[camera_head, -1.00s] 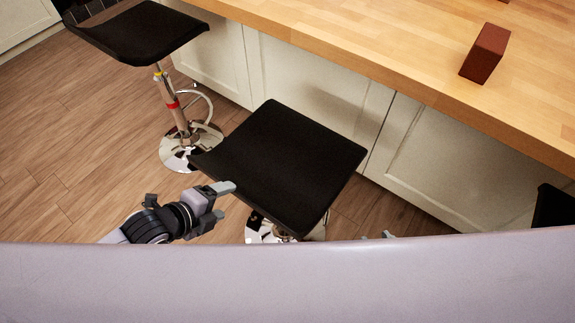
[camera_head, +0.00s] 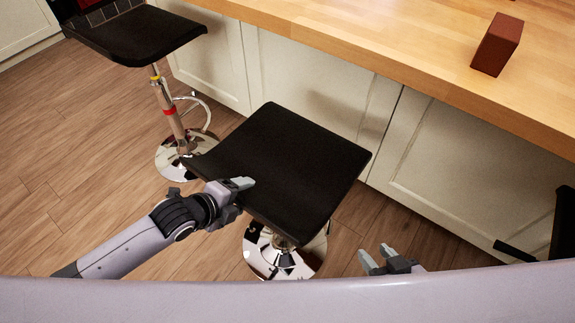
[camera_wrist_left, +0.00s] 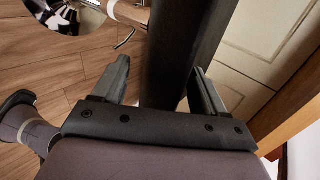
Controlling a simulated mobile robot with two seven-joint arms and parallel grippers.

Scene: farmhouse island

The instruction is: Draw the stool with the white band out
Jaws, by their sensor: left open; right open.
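A stool with a black square seat (camera_head: 285,165) stands in front of the island, its chrome base (camera_head: 285,260) below. Its post is mostly hidden under the seat, so no band shows on it in the head view. My left gripper (camera_head: 243,190) is open at the seat's near left edge. In the left wrist view its fingers (camera_wrist_left: 160,88) stand either side of the dark seat edge (camera_wrist_left: 180,45). A pale band (camera_wrist_left: 110,8) shows there on a post; I cannot tell which stool's. My right gripper (camera_head: 378,258) is open and empty, low and right of the base.
Another black stool (camera_head: 135,35) with red and yellow bands on its post stands at the left. Part of a dark stool (camera_head: 565,225) shows at the right edge. The wooden island top (camera_head: 400,50) holds a brown block (camera_head: 497,44). Floor at left is clear.

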